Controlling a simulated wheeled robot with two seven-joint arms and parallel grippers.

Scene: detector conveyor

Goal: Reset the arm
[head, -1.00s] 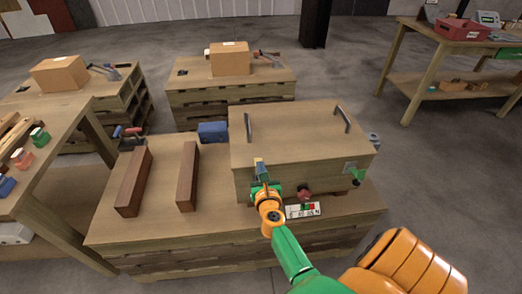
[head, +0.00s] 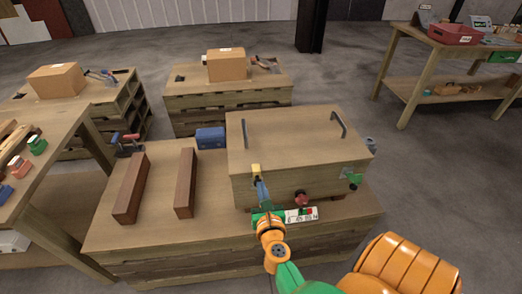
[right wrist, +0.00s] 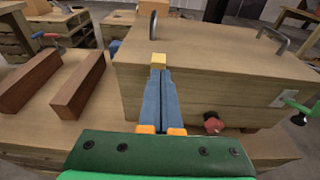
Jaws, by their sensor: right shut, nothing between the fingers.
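My right gripper (head: 262,188) is shut, with nothing between its blue fingers. It is at the front of a large wooden box (head: 290,140), and its fingertips point away from me. In the right wrist view its fingers (right wrist: 159,95) lie side by side in the middle, in front of the box's front face. A small yellow piece (head: 256,169) is just beyond the fingertips at the box's front top edge. It also shows in the right wrist view (right wrist: 158,58). I cannot tell if the fingers touch it. My left gripper is out of view.
The box stands on a pallet-like table (head: 150,225) with two dark wooden bars (head: 131,188) and a blue case (head: 210,138). A red knob (head: 302,199), a green clamp (head: 353,179) and a white numbered strip (head: 301,215) are near the box front. The bare floor (head: 430,180) lies right.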

